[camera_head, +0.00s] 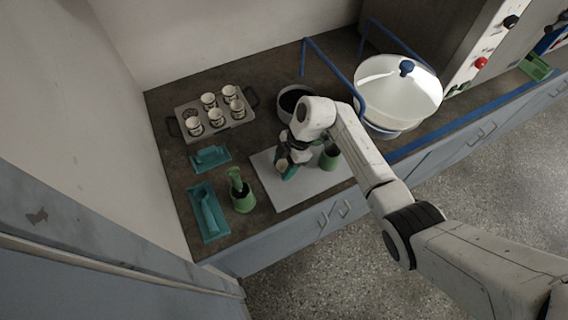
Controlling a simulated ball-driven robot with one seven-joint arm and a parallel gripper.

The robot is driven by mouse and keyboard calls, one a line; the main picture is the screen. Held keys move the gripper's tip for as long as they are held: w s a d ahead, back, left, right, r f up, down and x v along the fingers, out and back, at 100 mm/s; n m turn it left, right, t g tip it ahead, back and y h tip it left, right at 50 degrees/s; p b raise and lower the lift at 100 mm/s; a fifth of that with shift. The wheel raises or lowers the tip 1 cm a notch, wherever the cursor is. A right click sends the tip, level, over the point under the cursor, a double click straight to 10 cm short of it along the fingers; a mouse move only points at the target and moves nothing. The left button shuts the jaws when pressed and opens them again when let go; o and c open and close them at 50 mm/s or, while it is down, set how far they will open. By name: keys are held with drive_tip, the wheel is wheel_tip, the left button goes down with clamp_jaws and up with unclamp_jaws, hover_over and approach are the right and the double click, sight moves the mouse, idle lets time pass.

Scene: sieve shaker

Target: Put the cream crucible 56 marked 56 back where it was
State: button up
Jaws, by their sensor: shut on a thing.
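My gripper (287,160) is over the pale grey board in the middle of the counter. It is shut on a small cream crucible (281,164). The crucible is partly hidden by the gripper, and its number cannot be read. Several similar cream cups with dark markings stand upright in a grey tray (176,128) with dark handles at the back left. A dark round spot (190,113) at the tray's left back has no cup standing on it.
The board (284,197) also bears a green vessel (329,158) and a teal piece near the gripper. Teal trays (195,223) and a green mortar-like vessel (243,201) stand left. A dark bowl (283,112) is behind, a white lidded pan (398,88) right.

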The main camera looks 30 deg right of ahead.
drive_tip(key=shift+f, duration=0.1)
drive_tip(key=o, duration=1.1)
drive_tip(key=shift+c, duration=0.2)
